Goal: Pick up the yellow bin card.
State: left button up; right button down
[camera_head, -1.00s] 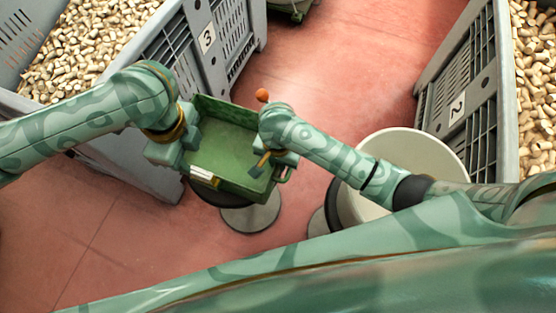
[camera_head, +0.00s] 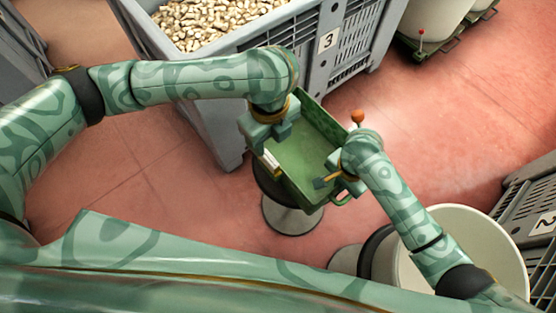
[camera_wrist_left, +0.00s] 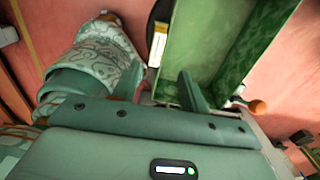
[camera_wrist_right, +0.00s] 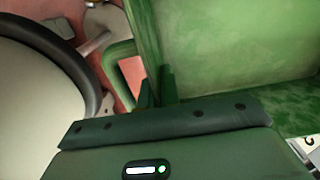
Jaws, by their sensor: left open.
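A green open tray (camera_head: 303,158) sits between my grippers. A small pale card piece with a yellow part (camera_head: 270,161) is at the tray's left wall; it also shows in the left wrist view (camera_wrist_left: 157,44). I cannot tell whether it is one card or several. My left gripper (camera_head: 272,134) is open at the tray's upper-left wall, close to the card, with nothing clearly between its fingers (camera_wrist_left: 168,90). My right gripper (camera_head: 338,164) is at the opposite wall; its fingers (camera_wrist_right: 156,88) look closed on the tray's rim.
A round stand (camera_head: 291,217) is below the tray. The grey bin marked 3 (camera_head: 345,62), full of corks, stands behind. A white tub (camera_head: 470,245) and the bin marked 2 (camera_head: 528,205) are at the right.

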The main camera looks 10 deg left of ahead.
aim_at(269, 158)
pick_arm(q)
jog(key=f, duration=0.8)
jog(key=shift+s+a, duration=0.15)
jog(key=shift+a, duration=0.05)
grip_shut()
